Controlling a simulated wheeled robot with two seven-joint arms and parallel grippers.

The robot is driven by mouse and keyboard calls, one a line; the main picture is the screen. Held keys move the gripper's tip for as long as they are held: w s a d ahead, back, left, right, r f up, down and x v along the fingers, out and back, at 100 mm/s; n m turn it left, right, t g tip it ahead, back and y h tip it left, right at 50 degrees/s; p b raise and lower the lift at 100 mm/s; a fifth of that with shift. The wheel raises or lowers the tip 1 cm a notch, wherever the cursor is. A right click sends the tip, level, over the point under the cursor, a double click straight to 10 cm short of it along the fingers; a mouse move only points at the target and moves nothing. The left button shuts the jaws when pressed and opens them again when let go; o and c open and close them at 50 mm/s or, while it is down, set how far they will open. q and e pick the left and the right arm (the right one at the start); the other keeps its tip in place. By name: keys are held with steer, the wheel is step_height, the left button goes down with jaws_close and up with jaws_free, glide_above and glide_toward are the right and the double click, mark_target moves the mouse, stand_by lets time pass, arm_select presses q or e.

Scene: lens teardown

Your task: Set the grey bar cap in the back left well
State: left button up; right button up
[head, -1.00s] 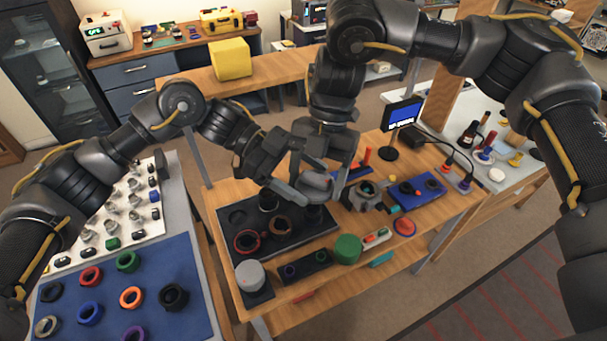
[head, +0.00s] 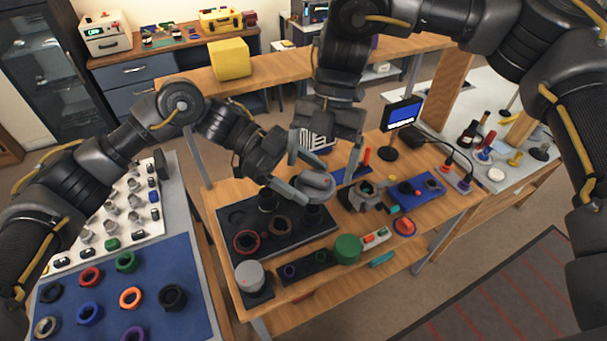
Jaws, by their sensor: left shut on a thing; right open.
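The grey bar cap (head: 317,181) is a round grey piece held above the back right part of the black tray (head: 300,245). My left gripper (head: 302,188) is shut on it from the left. The tray's back left well (head: 237,216) looks dark and empty. My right gripper (head: 325,160) is open and empty, just above and behind the cap. The tray's back right part is partly hidden by the cap and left gripper.
A grey cylinder (head: 250,275), a dark holder (head: 304,266) and a green cylinder (head: 347,249) stand in front of the tray. A clamp-like device (head: 365,194) and a small screen (head: 402,113) are to the right. A blue mat (head: 110,280) with several rings lies left.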

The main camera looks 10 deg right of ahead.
steer(key=v, duration=0.8)
